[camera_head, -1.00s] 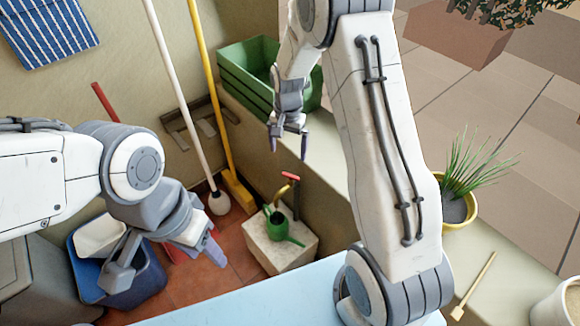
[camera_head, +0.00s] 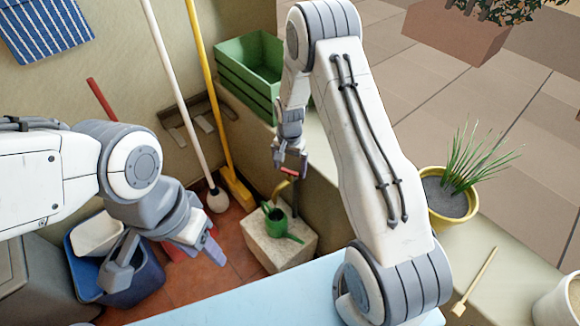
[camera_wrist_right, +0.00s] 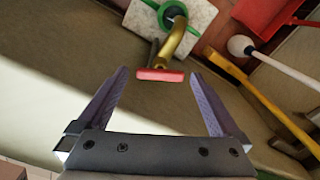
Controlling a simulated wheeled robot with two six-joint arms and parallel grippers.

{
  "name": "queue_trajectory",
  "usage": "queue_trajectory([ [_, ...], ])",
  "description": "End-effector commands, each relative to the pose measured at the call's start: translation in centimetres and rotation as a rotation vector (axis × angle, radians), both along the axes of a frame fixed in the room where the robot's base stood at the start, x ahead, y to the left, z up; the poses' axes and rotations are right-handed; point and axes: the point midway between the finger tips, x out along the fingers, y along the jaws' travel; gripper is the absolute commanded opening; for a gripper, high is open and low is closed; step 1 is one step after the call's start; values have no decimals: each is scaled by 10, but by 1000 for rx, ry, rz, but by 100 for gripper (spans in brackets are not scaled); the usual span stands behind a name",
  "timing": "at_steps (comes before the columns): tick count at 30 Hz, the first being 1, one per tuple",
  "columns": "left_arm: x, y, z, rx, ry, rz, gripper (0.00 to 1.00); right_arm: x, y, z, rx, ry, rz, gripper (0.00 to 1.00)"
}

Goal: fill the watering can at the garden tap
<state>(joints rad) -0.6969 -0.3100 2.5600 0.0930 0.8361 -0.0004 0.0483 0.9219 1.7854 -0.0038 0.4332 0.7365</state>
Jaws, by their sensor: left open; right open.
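The green watering can (camera_head: 276,221) stands on a pale stone block (camera_head: 262,248), under the spout of the brass garden tap (camera_head: 281,188). The tap has a red handle (camera_head: 289,173). My right gripper (camera_head: 290,168) is open at the red handle in the head view. In the right wrist view the red handle (camera_wrist_right: 161,76) lies ahead of and between the open fingers of my right gripper (camera_wrist_right: 160,80), with no visible contact. The can's green rim (camera_wrist_right: 174,16) shows beyond the brass spout (camera_wrist_right: 178,42).
The blue bucket (camera_head: 130,285) stands at the lower left. A white-headed mop (camera_head: 218,200) and yellow broom (camera_head: 240,190) lean by the wall. A green crate (camera_head: 245,80) and a potted plant (camera_head: 450,195) stand on the ledge.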

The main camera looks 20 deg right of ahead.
Motion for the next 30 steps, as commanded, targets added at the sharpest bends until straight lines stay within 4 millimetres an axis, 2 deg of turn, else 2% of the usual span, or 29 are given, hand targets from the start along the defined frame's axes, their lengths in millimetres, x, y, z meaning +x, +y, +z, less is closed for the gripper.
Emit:
queue_trajectory([
  [3, 0, 0, 0, 0, 0, 0, 50, 0, 0, 0, 0, 0, 0, 100],
  [4, 0, 0, 0, 0, 0, 0, 50, 0, 0, 0, 0, 0, 0, 92],
  [8, 0, 0, 0, 0, 0, 0, 50, 0, 0, 0, 0, 0, 0, 43],
  [9, 0, 0, 0, 0, 0, 0, 50, 0, 0, 0, 0, 0, 0, 27],
  [10, 0, 0, 0, 0, 0, 0, 50, 0, 0, 0, 0, 0, 0, 22],
  [14, 0, 0, 3, 0, 0, 0, 50, 0, 0, 2, 1, 1, -28, 22],
  [24, 0, 0, 22, 0, 0, 0, 50, 0, 0, 2, 2, 1, -378, 22],
  [30, 0, 0, 23, 0, 0, 0, 50, 1, 0, 1, 2, -1, -459, 22],
])
